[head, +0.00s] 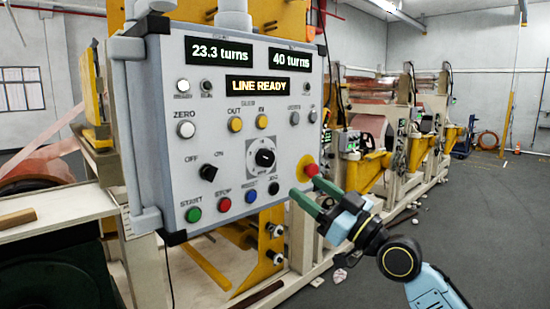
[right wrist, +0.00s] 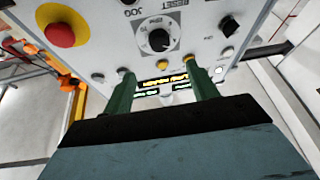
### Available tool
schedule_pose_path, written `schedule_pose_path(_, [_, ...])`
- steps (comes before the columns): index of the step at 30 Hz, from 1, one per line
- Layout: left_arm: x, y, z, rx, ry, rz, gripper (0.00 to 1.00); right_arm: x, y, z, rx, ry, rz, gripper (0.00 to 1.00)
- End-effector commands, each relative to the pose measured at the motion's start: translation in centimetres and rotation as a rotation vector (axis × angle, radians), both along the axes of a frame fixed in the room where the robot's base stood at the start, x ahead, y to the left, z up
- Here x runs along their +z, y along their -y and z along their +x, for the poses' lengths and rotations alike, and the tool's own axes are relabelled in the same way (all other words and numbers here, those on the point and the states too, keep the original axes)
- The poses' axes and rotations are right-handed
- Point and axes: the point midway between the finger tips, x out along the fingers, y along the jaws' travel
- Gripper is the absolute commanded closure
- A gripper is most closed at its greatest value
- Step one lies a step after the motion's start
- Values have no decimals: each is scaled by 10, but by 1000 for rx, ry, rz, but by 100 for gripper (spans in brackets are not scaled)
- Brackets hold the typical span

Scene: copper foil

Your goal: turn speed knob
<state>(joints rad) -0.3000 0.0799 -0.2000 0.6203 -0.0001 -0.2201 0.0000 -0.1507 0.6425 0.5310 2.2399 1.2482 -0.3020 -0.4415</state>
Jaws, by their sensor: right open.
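The black round knob (head: 265,157), on a square scale plate, sits at the middle right of the grey control panel (head: 220,125). It also shows near the top of the right wrist view (right wrist: 158,40), with a white mark on its face. My right gripper (head: 304,187) has two green fingers, open and empty. It is below and right of the knob in the head view, near the panel's lower right corner. In the right wrist view the fingertips (right wrist: 159,72) point toward the panel on either side of the knob's line, apart from the knob. My left gripper is out of view.
A red mushroom button on yellow (head: 308,168) is close to my right fingers. A black OFF/ON switch (head: 208,172) and green START (head: 194,214), red STOP (head: 224,205) and blue (head: 251,196) buttons surround the knob. The display (head: 258,86) reads LINE READY.

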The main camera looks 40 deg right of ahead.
Motion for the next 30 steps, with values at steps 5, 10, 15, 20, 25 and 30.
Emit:
schedule_pose_path(5, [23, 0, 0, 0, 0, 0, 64, 18, -6, 30, 1, 1, 3, 42])
schedule_pose_path(10, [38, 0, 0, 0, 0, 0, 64, 29, -11, 58, -1, 2, 3, 42])
schedule_pose_path(15, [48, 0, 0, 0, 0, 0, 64, 38, -15, 81, -1, 1, 3, 42])
schedule_pose_path(20, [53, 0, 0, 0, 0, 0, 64, 41, -18, 95, -1, -1, 2, 42])
schedule_pose_path(25, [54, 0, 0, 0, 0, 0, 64, 41, -19, 99, 0, -2, 1, 42])
schedule_pose_path(30, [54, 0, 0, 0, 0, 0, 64, 41, -19, 99, 0, -2, 0, 42])
